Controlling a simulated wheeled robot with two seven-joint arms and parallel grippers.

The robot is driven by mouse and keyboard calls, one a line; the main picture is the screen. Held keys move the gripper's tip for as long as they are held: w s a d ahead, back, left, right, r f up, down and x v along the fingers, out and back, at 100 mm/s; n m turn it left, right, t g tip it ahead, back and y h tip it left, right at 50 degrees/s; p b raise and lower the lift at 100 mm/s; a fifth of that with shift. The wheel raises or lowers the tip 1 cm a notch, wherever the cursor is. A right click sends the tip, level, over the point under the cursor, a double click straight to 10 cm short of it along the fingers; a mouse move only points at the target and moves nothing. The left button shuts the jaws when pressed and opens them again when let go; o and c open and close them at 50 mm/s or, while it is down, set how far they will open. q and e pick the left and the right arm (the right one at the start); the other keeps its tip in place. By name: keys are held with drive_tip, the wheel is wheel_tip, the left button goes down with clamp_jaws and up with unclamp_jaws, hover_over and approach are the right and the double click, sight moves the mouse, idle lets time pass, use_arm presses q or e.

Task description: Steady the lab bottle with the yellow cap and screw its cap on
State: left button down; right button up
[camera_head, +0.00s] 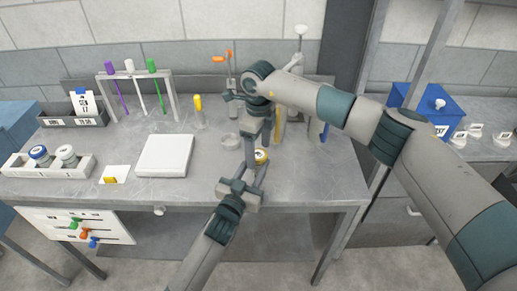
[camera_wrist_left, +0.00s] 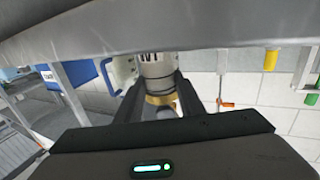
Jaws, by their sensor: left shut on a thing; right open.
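The lab bottle with the yellow cap (camera_head: 261,156) stands near the front of the bench, partly hidden by my arms in the head view. My left gripper (camera_head: 255,172) reaches in from the front and is shut around the bottle. In the left wrist view, the pale bottle body (camera_wrist_left: 158,70) sits between the two dark fingers, with a yellow band (camera_wrist_left: 160,98) near them. My right gripper (camera_head: 250,148) hangs down from above, close by the bottle; it is open. Its fingertips are small and overlap my left gripper, so I cannot tell whether they touch the cap or how the cap sits.
A white plate (camera_head: 165,154) lies to the left. A white holder (camera_head: 50,172) with blue-capped and white-capped bottles stands at far left. Behind are a rack (camera_head: 172,92) with coloured rods, a yellow-topped tube (camera_head: 198,108) and a clear dish (camera_head: 230,140). The bench's front edge is close.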

drive_tip(key=shift+r, duration=0.1)
wheel_tip(320, 180, up, 12)
idle(0.6)
use_arm(q)
drive_tip(key=c, duration=1.1)
unclamp_jaws()
drive_tip(key=shift+s, duration=0.1)
drive_tip(key=shift+b+v, duration=0.3)
drive_tip(key=shift+v, duration=0.55)
use_arm(e)
wheel_tip(320, 180, down, 5)
drive_tip(key=b, duration=0.3)
drive_tip(key=shift+r+b, duration=0.2)
drive_tip(key=shift+b, duration=0.2)
use_arm(q)
drive_tip(key=v, duration=1.5)
drive_tip(key=shift+s+a, duration=0.2)
use_arm(e)
drive_tip(key=shift+f, duration=0.1)
